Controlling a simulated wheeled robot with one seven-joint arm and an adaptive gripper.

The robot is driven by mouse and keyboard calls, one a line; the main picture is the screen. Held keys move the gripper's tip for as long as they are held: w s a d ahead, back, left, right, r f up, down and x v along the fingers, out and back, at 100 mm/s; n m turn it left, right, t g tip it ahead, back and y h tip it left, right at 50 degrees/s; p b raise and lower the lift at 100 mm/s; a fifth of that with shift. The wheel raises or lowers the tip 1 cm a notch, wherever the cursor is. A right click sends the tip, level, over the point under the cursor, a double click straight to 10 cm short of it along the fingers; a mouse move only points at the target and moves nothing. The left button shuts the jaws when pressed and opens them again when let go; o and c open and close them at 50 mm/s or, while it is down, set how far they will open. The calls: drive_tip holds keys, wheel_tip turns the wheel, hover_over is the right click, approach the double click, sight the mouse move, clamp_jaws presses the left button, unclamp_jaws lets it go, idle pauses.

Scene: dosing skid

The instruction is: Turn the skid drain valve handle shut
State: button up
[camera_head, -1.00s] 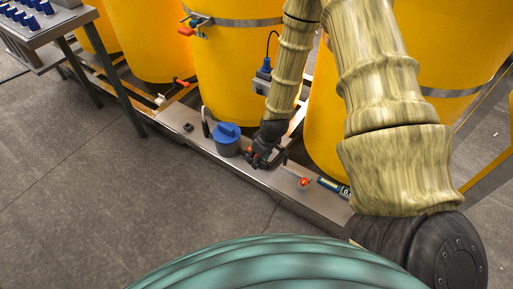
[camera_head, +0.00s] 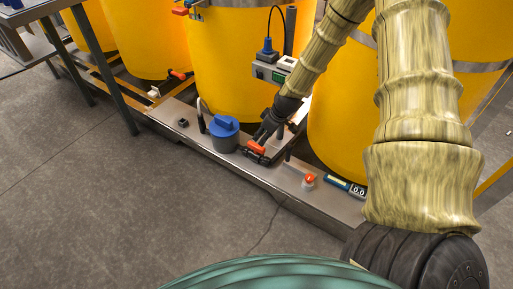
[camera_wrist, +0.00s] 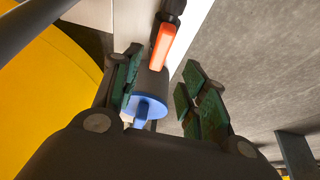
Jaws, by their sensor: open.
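The drain valve's orange handle (camera_head: 256,147) sits low on the skid, right of the blue-lidded grey pot. In the wrist view the orange handle (camera_wrist: 162,45) shows beyond the fingers, on a dark fitting. My gripper (camera_head: 264,134) is just above and behind the handle in the head view. I see no clear contact with the handle. The valve body is partly hidden.
The blue-lidded pot (camera_head: 224,134) stands close left of the handle. Yellow tanks (camera_head: 236,70) rise behind. Floor (camera_head: 130,210) in front is clear.

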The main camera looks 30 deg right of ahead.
sight(256, 145)
drive_tip(key=b+x, duration=0.3)
drive_tip(key=x, duration=0.6)
drive_tip(key=shift+b, duration=0.3)
drive_tip(key=shift+s, duration=0.1)
drive_tip(key=shift+c, duration=0.2)
drive_tip(key=shift+r, duration=0.1)
clamp_jaws()
